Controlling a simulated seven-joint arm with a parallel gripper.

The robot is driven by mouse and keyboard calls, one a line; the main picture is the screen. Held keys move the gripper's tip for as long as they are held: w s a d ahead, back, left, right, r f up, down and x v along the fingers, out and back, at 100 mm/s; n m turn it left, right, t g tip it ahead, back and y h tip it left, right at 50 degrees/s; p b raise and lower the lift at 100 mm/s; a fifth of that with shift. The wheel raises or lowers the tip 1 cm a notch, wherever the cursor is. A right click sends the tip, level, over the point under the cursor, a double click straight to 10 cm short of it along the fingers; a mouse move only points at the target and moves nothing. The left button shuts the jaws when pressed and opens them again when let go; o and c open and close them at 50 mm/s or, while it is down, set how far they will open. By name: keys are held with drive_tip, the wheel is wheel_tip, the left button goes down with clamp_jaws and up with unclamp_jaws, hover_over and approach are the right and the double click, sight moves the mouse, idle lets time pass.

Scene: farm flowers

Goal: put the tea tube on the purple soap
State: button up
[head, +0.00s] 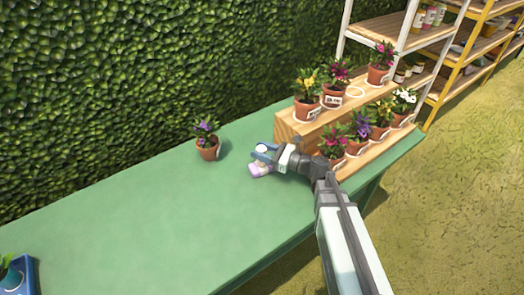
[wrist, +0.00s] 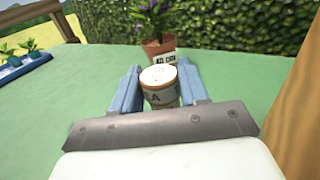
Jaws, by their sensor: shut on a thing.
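My gripper (head: 264,156) is low over the green table in the head view. Its two blue fingers are shut on the tea tube (wrist: 158,88), which stands upright between them in the wrist view. The tube has a white lid and an orange-brown and white label with the letters "EA" showing. I cannot tell whether the tube touches the soap. The soap is hidden in the wrist view.
A purple-flowered pot (head: 208,147) stands left of my gripper, beyond the tube in the wrist view. A wooden stepped stand (head: 292,128) with several flowerpots is close on the right. A blue tray (head: 24,278) sits at the far left. The table's middle (head: 150,215) is clear.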

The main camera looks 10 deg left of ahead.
drive_tip(key=shift+f, duration=0.1)
drive_tip(key=o, duration=1.1)
drive_tip(key=shift+c, duration=0.2)
drive_tip(key=shift+d, duration=0.15)
drive_tip(key=v, duration=0.7)
drive_tip(key=shift+d, duration=0.1)
